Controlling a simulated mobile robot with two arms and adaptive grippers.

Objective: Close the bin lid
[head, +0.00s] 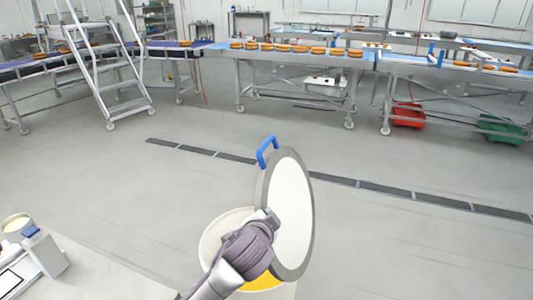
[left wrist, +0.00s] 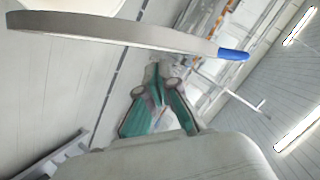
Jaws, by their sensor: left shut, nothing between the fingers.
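The bin (head: 212,236) is a round cream container with yellow contents showing at the bottom of the head view. Its round lid (head: 292,215) stands up open, with a grey rim and a white face turned to the right. A blue handle (head: 267,151) sits at its upper edge. The left wrist view shows the lid (left wrist: 130,35) nearly edge-on, with the handle (left wrist: 233,55) at its right end. My left gripper (head: 266,222) is over the bin, close beside the lid's left side; I cannot tell whether they touch. Its teal-padded fingers (left wrist: 158,78) are shut and empty. My right gripper is out of view.
A pale worktop (head: 90,275) with a white tub (head: 17,226) is at the lower left. Conveyors (head: 300,54) carrying several orange-brown rounds line the back, with a red crate (head: 408,115) and a green crate (head: 503,129) below. The floor between is clear.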

